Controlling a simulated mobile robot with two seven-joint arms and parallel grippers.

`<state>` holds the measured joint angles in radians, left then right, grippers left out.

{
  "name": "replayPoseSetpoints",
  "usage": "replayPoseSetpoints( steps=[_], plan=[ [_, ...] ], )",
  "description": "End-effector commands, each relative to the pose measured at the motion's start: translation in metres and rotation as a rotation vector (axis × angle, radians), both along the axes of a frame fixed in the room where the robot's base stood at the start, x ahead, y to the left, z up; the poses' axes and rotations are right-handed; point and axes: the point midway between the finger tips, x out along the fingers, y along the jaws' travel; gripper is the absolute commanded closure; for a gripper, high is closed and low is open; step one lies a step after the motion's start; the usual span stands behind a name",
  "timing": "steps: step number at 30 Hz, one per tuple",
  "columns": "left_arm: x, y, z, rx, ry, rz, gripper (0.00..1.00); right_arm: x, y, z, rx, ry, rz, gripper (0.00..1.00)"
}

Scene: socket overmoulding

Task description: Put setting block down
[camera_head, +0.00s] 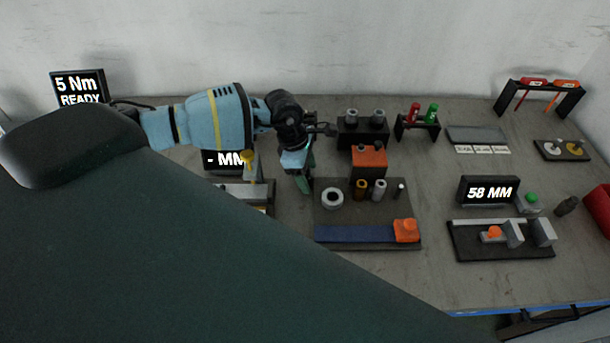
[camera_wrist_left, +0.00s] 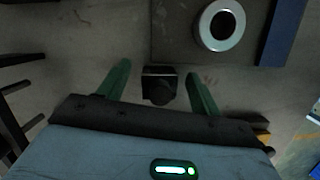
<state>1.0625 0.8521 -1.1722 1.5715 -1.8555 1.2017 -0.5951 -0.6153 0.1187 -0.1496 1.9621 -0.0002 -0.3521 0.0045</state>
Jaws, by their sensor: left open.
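My left gripper (camera_head: 303,175) points down just left of the dark board, its green fingers apart. In the left wrist view the open gripper (camera_wrist_left: 160,88) has a small dark block (camera_wrist_left: 160,86) with a pale top edge and a rounded front between its fingers. A gap shows on each side, so neither finger touches it. I take it for the setting block, but I cannot be sure, nor tell whether it rests on the table. In the head view I cannot make it out. My right gripper is not in view.
The dark board (camera_head: 325,222) carries a white ring (camera_head: 331,197), small cylinders, a blue strip (camera_head: 355,235) and an orange block (camera_head: 406,230). A black holder (camera_head: 362,134) and orange box (camera_head: 369,160) stand behind. The 58 MM display (camera_head: 489,190) and a gauge fixture (camera_head: 500,253) are right.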

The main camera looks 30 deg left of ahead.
Motion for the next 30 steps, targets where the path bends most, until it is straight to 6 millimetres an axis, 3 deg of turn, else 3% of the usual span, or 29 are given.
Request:
replayPoseSetpoints(
  steps=[5,18,20,30],
  plan=[
    [0.0001,0.0,0.0004,0.0,0.0,0.0,0.38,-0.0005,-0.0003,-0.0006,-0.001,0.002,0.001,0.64],
    [0.0003,0.0,0.0009,-0.001,-0.001,0.0,0.96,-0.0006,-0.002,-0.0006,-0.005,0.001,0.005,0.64],
    [0.0008,-0.0002,0.0016,-0.001,-0.003,0.001,1.0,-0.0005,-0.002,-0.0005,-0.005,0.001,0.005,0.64],
    [0.0013,0.0,0.0073,-0.002,-0.004,0.001,1.0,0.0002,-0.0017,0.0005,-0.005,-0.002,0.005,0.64]
  ],
)
